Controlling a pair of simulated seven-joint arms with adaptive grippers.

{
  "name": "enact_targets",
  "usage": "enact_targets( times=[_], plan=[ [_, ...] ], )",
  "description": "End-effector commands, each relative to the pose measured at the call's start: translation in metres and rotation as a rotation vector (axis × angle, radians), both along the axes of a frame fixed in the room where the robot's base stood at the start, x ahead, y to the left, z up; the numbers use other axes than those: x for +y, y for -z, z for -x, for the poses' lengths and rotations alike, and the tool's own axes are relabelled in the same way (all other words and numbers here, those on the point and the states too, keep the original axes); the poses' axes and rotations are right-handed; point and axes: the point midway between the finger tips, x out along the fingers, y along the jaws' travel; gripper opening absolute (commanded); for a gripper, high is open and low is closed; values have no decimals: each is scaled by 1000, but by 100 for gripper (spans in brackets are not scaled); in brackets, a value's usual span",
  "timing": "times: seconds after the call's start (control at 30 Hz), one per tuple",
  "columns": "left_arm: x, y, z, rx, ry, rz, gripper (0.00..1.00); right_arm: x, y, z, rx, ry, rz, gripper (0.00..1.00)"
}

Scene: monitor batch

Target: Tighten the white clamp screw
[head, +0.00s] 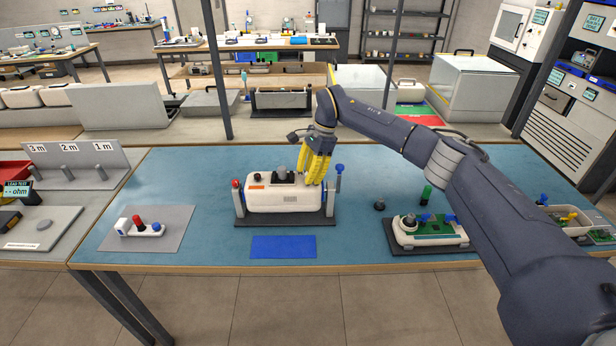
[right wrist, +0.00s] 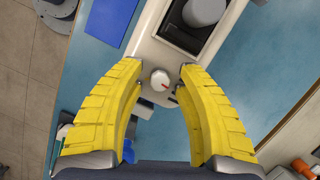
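A white monitor unit (head: 262,196) sits in a dark stand (head: 285,219) in the middle of the blue table. In the right wrist view the fingers (right wrist: 161,82) are apart on either side of the knob, with gaps visible. My left gripper is not in view.
Posts with a red knob (head: 236,184) and a blue knob (head: 339,168) flank the unit. A blue pad (head: 283,247) lies in front. A grey mat (head: 147,229) with small parts is at left; an opened green circuit-board unit (head: 430,229) is at right.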

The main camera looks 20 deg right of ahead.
Motion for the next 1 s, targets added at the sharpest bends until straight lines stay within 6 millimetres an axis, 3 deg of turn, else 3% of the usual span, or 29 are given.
enact_targets(
  times=[0.47,1.0],
  plan=[
    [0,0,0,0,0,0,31,0,-2,0,0,0,1,34],
    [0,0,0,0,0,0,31,-1,-24,0,1,0,1,34]
  ],
)
